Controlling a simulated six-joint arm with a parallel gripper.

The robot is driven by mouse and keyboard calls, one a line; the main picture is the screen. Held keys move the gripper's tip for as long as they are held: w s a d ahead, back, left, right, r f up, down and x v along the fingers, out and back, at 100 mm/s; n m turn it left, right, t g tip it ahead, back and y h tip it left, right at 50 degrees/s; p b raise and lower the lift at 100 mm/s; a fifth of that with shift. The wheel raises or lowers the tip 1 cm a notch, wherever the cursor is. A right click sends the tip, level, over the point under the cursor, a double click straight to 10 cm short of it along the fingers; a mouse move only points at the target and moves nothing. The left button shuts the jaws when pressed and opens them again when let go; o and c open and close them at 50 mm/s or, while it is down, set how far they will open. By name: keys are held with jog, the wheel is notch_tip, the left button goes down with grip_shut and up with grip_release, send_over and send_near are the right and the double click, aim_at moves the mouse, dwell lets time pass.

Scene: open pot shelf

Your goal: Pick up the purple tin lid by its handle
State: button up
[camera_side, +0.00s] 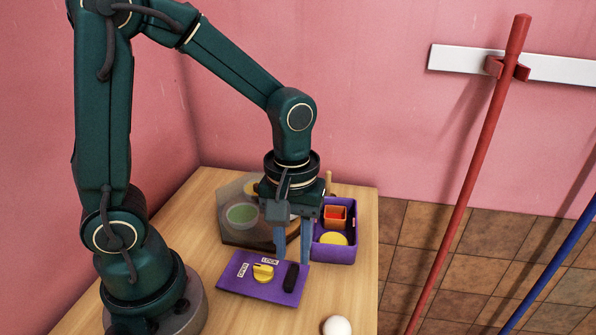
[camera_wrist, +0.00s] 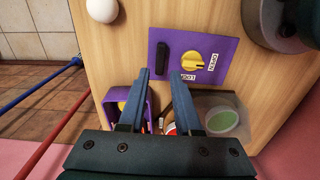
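The purple tin lid (camera_side: 240,284) lies flat on the wooden table, apart from the open purple tin (camera_side: 336,254). It carries a yellow knob (camera_side: 263,272), white labels reading OPEN and LOCK, and an upright black handle (camera_side: 291,278). In the wrist view the lid (camera_wrist: 207,47) is ahead of the fingers, with the handle (camera_wrist: 162,58) in line with the gap between them. My gripper (camera_side: 293,258) points down, open and empty, above the lid's handle end. Its fingertips (camera_wrist: 160,74) appear short of the handle; contact does not show.
The tin holds an orange-red block (camera_side: 335,215) and a yellow round piece (camera_side: 333,238). A see-through box (camera_side: 232,234) with a green round item stands left of it. A white ball (camera_side: 337,326) sits at the front. Red (camera_side: 470,180) and blue poles stand right, beyond the table.

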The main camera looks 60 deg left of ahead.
aim_at(293, 271)
jog(key=shift+f, duration=2.3)
grip_shut()
